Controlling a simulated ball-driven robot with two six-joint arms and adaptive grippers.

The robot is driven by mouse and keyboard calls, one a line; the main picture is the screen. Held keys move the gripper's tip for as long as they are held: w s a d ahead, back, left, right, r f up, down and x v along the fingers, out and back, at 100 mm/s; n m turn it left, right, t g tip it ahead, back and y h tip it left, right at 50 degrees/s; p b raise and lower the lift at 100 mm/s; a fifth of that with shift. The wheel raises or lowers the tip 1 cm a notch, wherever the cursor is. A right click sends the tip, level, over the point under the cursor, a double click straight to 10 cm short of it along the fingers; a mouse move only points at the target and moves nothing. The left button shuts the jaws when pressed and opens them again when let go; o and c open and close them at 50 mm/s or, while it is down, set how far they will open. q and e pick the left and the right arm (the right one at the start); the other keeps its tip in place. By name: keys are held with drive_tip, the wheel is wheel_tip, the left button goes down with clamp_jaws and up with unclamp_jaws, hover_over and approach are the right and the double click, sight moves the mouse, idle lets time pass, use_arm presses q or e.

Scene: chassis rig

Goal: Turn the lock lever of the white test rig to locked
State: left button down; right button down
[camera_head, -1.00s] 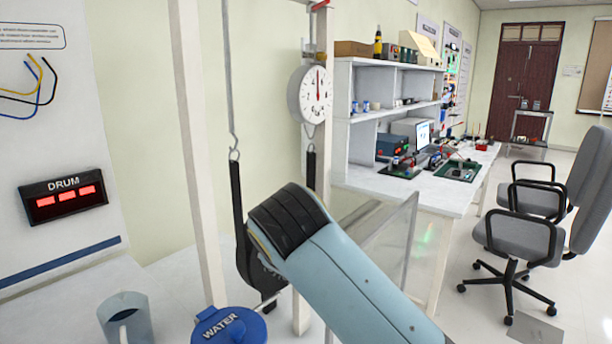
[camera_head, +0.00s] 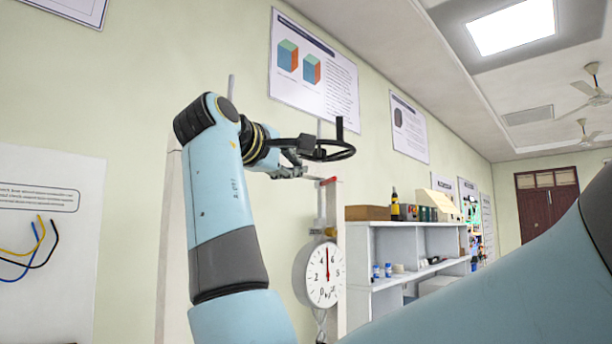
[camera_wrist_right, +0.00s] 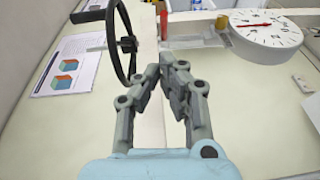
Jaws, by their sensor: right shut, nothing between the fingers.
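The white test rig shows as pale posts with a round white dial (camera_head: 319,273) in the head view; the dial is also at the top right in the right wrist view (camera_wrist_right: 266,27). A small red part (camera_head: 328,181) sits above the dial on the rig, and it also shows in the right wrist view (camera_wrist_right: 163,24). I cannot tell whether it is the lock lever or how it is set. My right gripper (camera_head: 303,158) is shut and empty, high by the rig, close to a black handwheel (camera_head: 335,153). In the right wrist view its fingertips (camera_wrist_right: 172,62) point toward the rig. My left gripper is out of view.
The handwheel (camera_wrist_right: 115,45) is close on the left of my right fingers in the wrist view. A brass knob (camera_wrist_right: 221,22) is near the dial. Posters (camera_head: 313,67) hang on the wall behind. A white shelf (camera_head: 370,300) stands beyond the rig.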

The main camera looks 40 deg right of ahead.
sight(328, 182)
drive_tip(key=p+x, duration=0.2)
drive_tip(key=x, duration=0.6)
drive_tip(key=shift+w+d+f, duration=0.1)
drive_tip(key=shift+d, duration=0.15)
drive_tip(key=shift+w+d+f, duration=0.15)
drive_tip(key=shift+w+d, duration=0.05)
drive_tip(key=shift+d, duration=0.15)
drive_tip(key=shift+p, duration=0.3)
